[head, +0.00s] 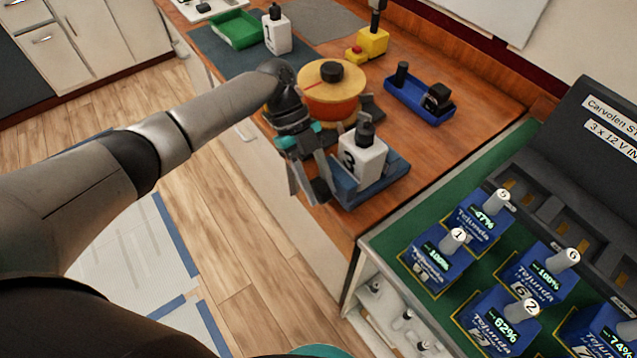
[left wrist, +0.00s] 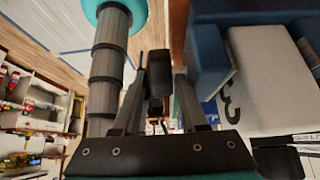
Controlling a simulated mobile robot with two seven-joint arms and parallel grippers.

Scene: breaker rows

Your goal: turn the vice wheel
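In the head view a blue vice (head: 386,184) stands at the bench's near edge with a white block marked 3 (head: 362,160) in it. In the left wrist view the vice jaws (left wrist: 208,55) and the block (left wrist: 262,85) fill the right side. I cannot clearly make out the vice wheel; a dark piece (left wrist: 157,100) between my fingers may be part of it. My left gripper (head: 308,190) points down just left of the vice, at its side. In the left wrist view its fingers (left wrist: 160,85) stand apart. Contact with the dark piece is unclear. My right gripper is out of view.
A round orange-yellow piece with a black knob (head: 331,72) stands close behind the gripper. A blue tray (head: 418,105), yellow block (head: 372,42), white block 1 (head: 277,35) and green tray (head: 236,29) stand farther back. Blue batteries (head: 438,262) stand on a green bench at right.

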